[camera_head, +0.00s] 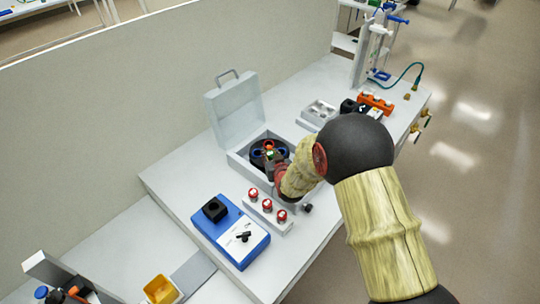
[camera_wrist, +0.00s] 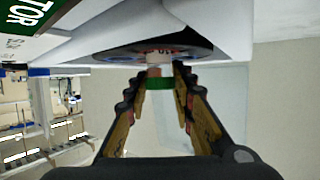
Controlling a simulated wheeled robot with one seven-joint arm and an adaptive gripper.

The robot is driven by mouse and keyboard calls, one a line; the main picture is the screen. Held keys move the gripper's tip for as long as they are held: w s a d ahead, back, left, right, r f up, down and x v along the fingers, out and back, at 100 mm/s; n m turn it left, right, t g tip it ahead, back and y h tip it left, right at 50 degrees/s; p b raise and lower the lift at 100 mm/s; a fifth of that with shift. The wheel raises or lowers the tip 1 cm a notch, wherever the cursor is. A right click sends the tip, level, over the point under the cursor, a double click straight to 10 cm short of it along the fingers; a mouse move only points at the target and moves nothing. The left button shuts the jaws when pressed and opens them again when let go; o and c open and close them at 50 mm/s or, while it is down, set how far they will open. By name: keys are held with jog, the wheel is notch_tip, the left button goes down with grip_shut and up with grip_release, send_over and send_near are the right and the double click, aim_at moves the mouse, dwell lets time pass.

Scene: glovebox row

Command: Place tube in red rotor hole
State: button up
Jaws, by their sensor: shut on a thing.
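My gripper (camera_head: 275,163) is over the open centrifuge (camera_head: 238,160), at the dark rotor (camera_head: 256,160). Orange-red and blue hole markings show on the rotor. In the wrist view my gripper (camera_wrist: 158,76) is shut on a tube with a green band (camera_wrist: 160,84). The tube's pale end points at the rotor disc (camera_wrist: 110,56), close to it. I cannot tell whether the tube's end is inside a hole, or which hole it faces. My gripper and arm hide part of the rotor in the head view.
The centrifuge's lid (camera_head: 236,110) stands open behind the rotor. A rack with red-capped items (camera_head: 267,215) and a blue device (camera_head: 230,232) are in front. An orange rack (camera_head: 376,103) is at the back right. A wall (camera_head: 150,95) runs behind the bench.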

jog(key=shift+f, duration=0.1)
jog(key=o, duration=1)
jog(key=shift+c, duration=0.2)
jog(key=shift+o, duration=0.2)
